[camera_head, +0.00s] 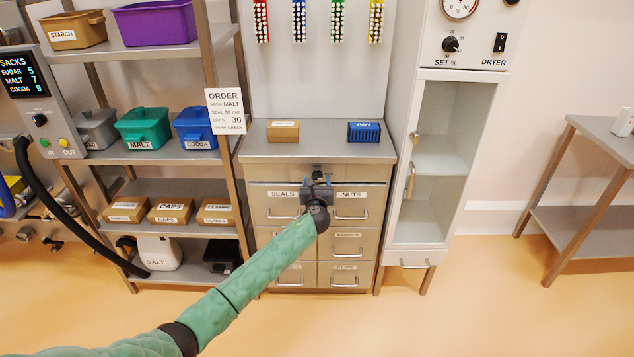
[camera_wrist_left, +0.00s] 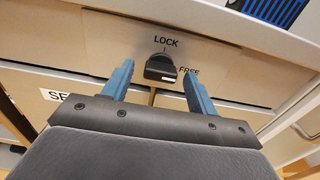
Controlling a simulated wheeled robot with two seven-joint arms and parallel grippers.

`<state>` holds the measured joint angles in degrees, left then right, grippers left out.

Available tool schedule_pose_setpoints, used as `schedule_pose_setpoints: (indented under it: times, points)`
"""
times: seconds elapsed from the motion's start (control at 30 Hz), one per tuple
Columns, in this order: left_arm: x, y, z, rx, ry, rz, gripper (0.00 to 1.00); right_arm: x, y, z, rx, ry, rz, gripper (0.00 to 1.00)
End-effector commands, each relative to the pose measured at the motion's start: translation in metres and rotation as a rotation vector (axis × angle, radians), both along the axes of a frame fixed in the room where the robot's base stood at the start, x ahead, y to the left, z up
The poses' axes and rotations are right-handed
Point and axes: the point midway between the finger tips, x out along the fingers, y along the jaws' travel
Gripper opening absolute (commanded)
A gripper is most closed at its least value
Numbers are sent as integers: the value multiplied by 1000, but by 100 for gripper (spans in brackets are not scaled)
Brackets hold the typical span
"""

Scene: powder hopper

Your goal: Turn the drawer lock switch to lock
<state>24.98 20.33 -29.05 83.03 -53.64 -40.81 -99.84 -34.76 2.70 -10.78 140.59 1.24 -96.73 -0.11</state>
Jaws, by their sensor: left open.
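The drawer lock switch (camera_wrist_left: 160,67) is a small black knob on the cabinet's upper front panel. In the left wrist view LOCK is printed above it and FREE to its right. Its white mark is at its lower right, on the FREE side. In the head view the switch (camera_head: 317,168) shows just above my left gripper (camera_head: 317,181). My left gripper (camera_wrist_left: 158,70) is open, with one blue finger on each side of the knob; I cannot tell whether either touches it. My right gripper is not in view.
The metal drawer cabinet (camera_head: 260,155) has labelled drawers with bar handles below the switch. A cardboard box (camera_head: 283,131) and a blue box (camera_head: 364,131) stand on its top. Shelves (camera_head: 170,157) with bins stand left, a dryer cabinet (camera_head: 440,150) right.

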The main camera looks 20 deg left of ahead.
Motion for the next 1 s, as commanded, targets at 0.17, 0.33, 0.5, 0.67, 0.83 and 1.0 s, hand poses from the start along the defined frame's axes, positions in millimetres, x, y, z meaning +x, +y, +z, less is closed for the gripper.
schedule_pose_setpoints:
  times: [0.17,0.33,0.5,0.67,0.83,1.0]
  points:
    - [0,0,0,0,0,0,33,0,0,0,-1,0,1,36]
    - [0,0,0,-1,0,0,14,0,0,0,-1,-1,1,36]
    - [0,0,-1,-14,-4,0,14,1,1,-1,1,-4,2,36]
    - [0,-1,-2,-67,-18,0,14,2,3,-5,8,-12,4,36]
    - [0,-1,-2,-173,-49,0,14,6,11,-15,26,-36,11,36]
    - [0,-1,-3,-315,-91,0,14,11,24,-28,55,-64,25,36]
